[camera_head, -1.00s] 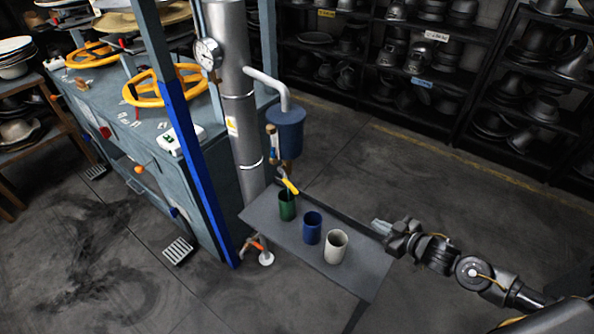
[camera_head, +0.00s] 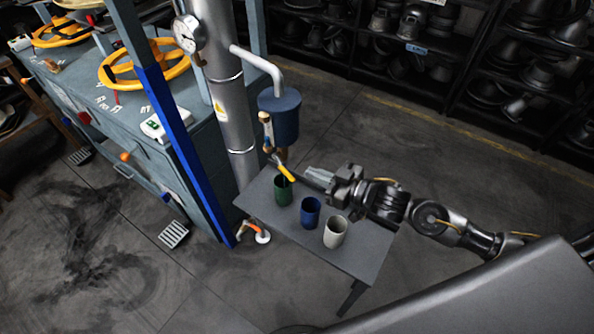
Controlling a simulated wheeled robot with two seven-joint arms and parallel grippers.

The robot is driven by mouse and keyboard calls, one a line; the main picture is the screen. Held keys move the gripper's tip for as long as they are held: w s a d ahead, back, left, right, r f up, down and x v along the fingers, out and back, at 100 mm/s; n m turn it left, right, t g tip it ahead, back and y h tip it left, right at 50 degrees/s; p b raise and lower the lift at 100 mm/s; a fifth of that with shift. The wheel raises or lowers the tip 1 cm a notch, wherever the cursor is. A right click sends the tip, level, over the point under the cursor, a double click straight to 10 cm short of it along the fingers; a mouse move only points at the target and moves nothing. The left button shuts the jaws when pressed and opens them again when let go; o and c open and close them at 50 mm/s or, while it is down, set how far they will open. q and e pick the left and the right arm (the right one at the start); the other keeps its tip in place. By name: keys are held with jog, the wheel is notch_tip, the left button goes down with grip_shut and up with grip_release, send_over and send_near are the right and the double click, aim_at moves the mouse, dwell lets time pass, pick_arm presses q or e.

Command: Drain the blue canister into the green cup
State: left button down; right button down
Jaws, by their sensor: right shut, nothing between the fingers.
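The blue canister (camera_head: 279,120) hangs from a grey pipe on the vertical metal column. Below it is a drain valve with a yellow lever (camera_head: 285,171) slanting down to the right. The green cup (camera_head: 283,196) stands upright on the small grey table (camera_head: 365,255), under the valve. I cannot see any liquid flowing. My right gripper (camera_head: 309,174) is shut and empty, its tips just right of the yellow lever and above the cups; I cannot tell whether they touch the lever. My left gripper is out of view.
A blue cup (camera_head: 310,214) and a white cup (camera_head: 335,236) stand beside the green cup. A blue post (camera_head: 178,145) and the press cabinet with yellow handwheels (camera_head: 148,66) are on the left. Dark shelves of hat forms (camera_head: 430,60) line the back.

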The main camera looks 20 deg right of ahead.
aim_at(285, 170)
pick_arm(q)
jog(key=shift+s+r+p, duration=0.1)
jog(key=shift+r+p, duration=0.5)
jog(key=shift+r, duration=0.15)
pick_arm(e)
jog(key=shift+w+a+f, duration=1.8)
jog(key=shift+w+f, duration=0.05)
jog(key=shift+w, duration=0.15)
